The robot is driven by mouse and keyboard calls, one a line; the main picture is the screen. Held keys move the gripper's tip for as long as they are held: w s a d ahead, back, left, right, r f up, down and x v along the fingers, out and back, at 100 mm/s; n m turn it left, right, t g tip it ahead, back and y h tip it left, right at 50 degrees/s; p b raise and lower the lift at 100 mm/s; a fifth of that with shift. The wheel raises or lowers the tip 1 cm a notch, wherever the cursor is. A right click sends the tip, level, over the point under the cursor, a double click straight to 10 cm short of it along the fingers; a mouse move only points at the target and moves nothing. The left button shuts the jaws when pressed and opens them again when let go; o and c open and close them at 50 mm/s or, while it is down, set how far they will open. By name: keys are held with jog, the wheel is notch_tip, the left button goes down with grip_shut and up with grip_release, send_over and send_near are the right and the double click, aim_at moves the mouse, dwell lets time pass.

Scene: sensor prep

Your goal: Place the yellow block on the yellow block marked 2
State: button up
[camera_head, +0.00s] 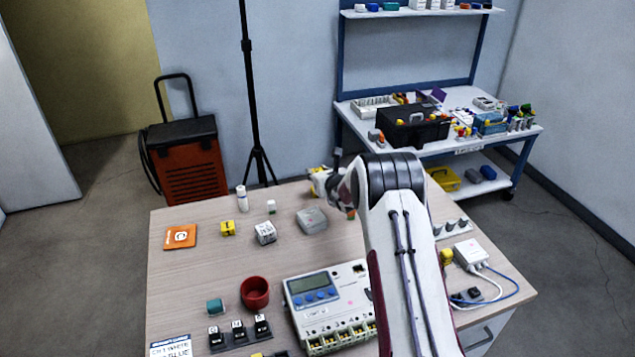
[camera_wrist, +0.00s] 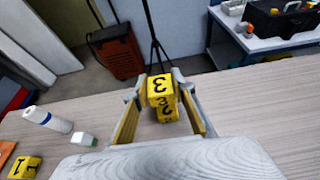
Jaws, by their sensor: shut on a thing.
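A yellow block marked 3 (camera_wrist: 160,87) is between the fingertips of my gripper (camera_wrist: 157,92) in the wrist view, and the gripper is shut on it. A second yellow face marked 2 (camera_wrist: 168,114) shows just below it, slightly to the right; it looks like the yellow block marked 2. I cannot tell whether the two touch. In the head view my gripper (camera_head: 321,184) is over the table's back edge, and my arm hides part of this area. Another yellow block, marked 1 (camera_wrist: 25,167), lies at the lower left; in the head view a yellow block (camera_head: 228,228) sits left of centre.
A white bottle (camera_head: 242,199), a small white block (camera_head: 271,207), a white cube (camera_head: 265,233) and a grey box (camera_head: 312,220) stand left of my gripper. A red cup (camera_head: 255,293) and a device with a display (camera_head: 330,305) are nearer. The table's left back corner is clear.

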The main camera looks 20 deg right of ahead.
jog(key=shift+f, duration=1.85)
jog(key=shift+f, duration=0.1)
jog(key=o, duration=0.9)
jog(key=shift+o, duration=0.2)
jog(key=v, duration=1.2)
